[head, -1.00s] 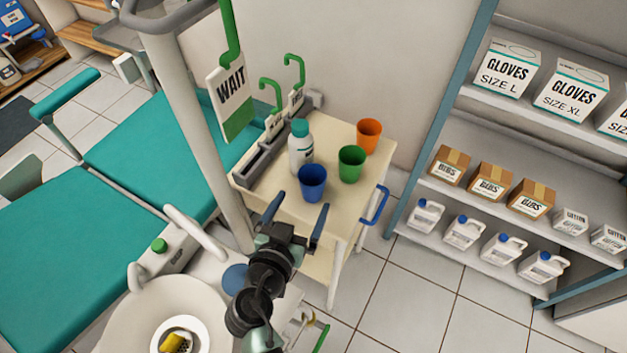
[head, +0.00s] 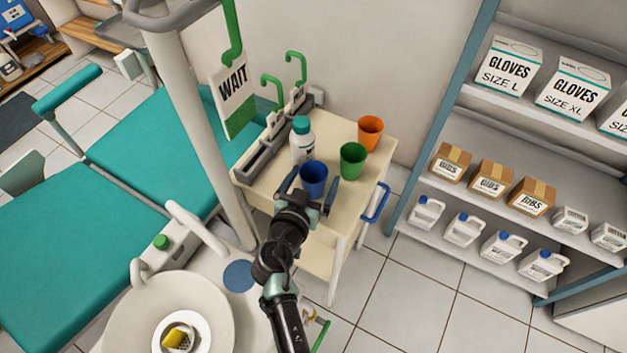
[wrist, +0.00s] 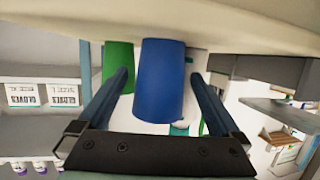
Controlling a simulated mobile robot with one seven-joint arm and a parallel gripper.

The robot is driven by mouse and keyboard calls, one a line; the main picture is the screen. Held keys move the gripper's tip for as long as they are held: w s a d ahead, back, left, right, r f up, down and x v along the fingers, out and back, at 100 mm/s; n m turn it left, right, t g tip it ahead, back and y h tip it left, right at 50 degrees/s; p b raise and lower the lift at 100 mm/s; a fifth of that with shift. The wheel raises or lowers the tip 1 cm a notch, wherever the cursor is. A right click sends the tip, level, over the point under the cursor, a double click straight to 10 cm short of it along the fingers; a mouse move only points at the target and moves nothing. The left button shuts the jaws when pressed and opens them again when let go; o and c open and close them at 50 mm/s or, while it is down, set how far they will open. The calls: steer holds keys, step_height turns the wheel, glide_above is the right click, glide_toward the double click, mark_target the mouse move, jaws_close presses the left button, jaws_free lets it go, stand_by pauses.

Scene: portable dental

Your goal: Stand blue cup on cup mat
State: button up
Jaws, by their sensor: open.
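The blue cup (head: 313,178) stands upright on the cream cart top, at its near edge. It also shows in the wrist view (wrist: 160,82), between my fingers. My gripper (head: 310,185) is open, with one finger on each side of the blue cup; I cannot tell whether either finger touches it. A round flat blue disc (head: 239,276), which looks like the cup mat, lies bare on the pale surface beside the white basin, left of my arm.
A green cup (head: 353,160) stands right behind the blue cup, with an orange cup (head: 370,132) farther back. A white bottle with a teal cap (head: 302,140) stands close on the left. A grey pole (head: 192,110) rises left of the cart.

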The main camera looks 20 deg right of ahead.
steer(key=c, duration=1.5)
